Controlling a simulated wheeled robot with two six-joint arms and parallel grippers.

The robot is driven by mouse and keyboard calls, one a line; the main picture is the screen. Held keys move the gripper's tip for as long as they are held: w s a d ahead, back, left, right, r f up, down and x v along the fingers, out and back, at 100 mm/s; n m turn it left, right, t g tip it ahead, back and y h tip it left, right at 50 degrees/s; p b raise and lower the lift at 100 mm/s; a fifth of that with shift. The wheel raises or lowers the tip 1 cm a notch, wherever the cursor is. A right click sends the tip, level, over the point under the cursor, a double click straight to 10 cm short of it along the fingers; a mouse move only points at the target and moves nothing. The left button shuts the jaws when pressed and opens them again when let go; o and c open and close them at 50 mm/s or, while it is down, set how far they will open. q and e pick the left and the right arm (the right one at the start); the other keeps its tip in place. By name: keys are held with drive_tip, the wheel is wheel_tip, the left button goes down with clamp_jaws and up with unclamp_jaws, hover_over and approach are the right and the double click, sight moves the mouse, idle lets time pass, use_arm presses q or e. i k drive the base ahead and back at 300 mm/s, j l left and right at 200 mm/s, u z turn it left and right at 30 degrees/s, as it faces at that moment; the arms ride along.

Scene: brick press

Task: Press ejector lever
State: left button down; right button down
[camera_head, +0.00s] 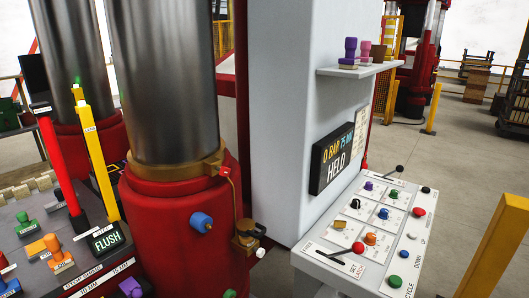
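Two tall upright levers stand at the left by the press: a red one (60,165) and a yellow one (99,160). The small labels on them are too small to read, so I cannot tell which is the ejector lever. A black display (106,238) near their feet reads FLUSH. Neither of my grippers is in view.
A thick steel column on a red base (180,235) stands between the levers and the white cabinet (282,110). A wall display (332,158) shows 0 BAR and HELD. Coloured stamps stand on the left bench and on a shelf (360,70). A yellow post (495,250) stands right.

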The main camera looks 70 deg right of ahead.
sight(399, 168)
drive_tip(key=z, duration=3.45)
drive_tip(key=i+l, duration=0.15)
drive_tip(key=l, duration=0.15)
drive_tip(key=i+l+u, duration=0.15)
drive_tip(key=l, duration=0.2)
drive_tip(key=i+l, duration=0.15)
drive_tip(key=l, duration=0.2)
drive_tip(key=i+l+u, duration=0.15)
drive_tip(key=l, duration=0.15)
drive_tip(key=i+l, duration=0.15)
drive_tip(key=l, duration=0.2)
drive_tip(key=i+l+u, duration=0.1)
drive_tip(key=l, duration=0.3)
